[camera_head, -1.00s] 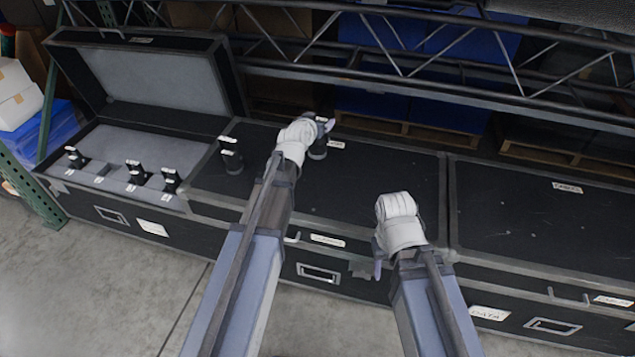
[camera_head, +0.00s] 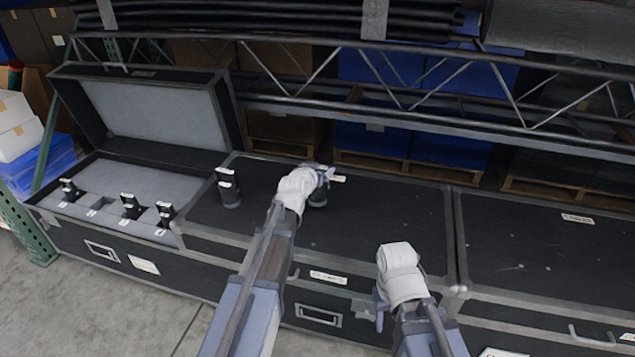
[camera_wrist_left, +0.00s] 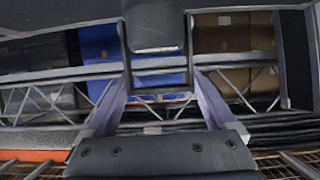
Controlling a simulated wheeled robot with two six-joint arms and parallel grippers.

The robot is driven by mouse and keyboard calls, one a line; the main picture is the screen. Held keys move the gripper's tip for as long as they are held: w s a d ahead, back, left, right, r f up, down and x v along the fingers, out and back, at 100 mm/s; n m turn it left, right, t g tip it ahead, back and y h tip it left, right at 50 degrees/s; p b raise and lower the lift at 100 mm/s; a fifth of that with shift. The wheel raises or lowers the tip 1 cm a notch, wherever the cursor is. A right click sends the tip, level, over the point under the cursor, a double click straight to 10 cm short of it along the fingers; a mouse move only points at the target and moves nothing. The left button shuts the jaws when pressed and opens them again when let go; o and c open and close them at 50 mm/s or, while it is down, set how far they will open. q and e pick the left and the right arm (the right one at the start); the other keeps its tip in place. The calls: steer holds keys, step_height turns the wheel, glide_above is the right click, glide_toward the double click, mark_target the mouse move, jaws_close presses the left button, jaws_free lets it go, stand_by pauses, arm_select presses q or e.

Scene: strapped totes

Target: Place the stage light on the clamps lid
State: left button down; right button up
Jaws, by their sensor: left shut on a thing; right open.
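The clamps lid (camera_head: 385,225) is the black top of the middle case, with its label on the front. My left gripper (camera_head: 325,177) is over the back middle of this lid, shut on a dark stage light (camera_head: 318,197). The light looks upright, at or just above the lid; I cannot tell whether it touches. In the left wrist view the light (camera_wrist_left: 155,25) shows at the top between the fingers. A second stage light (camera_head: 229,190) stands upright on the lid's left part. My right gripper (camera_head: 379,312) is open and empty at the case's front edge.
An open case (camera_head: 150,257) at left holds several stage lights (camera_head: 131,206) in grey foam, its lid raised. A closed cables case (camera_head: 540,240) adjoins at right. A metal truss (camera_head: 420,95) runs behind the cases. The lid's right part is clear.

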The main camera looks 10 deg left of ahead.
arm_select(q)
steer(key=shift+f+b, duration=1.5)
steer(key=shift+f, duration=0.25)
steer(key=shift+f+b, duration=0.3)
steer(key=shift+b, duration=0.05)
jaws_free()
steer(key=shift+r, duration=0.15)
steer(key=shift+r+p, duration=0.2)
steer(key=shift+p, duration=0.15)
steer(key=shift+s+r, duration=0.15)
steer(key=shift+s, duration=0.15)
steer(key=p+v, duration=0.4)
steer(key=v, duration=0.7)
steer(key=shift+s+p, duration=0.15)
steer(key=shift+p, duration=0.15)
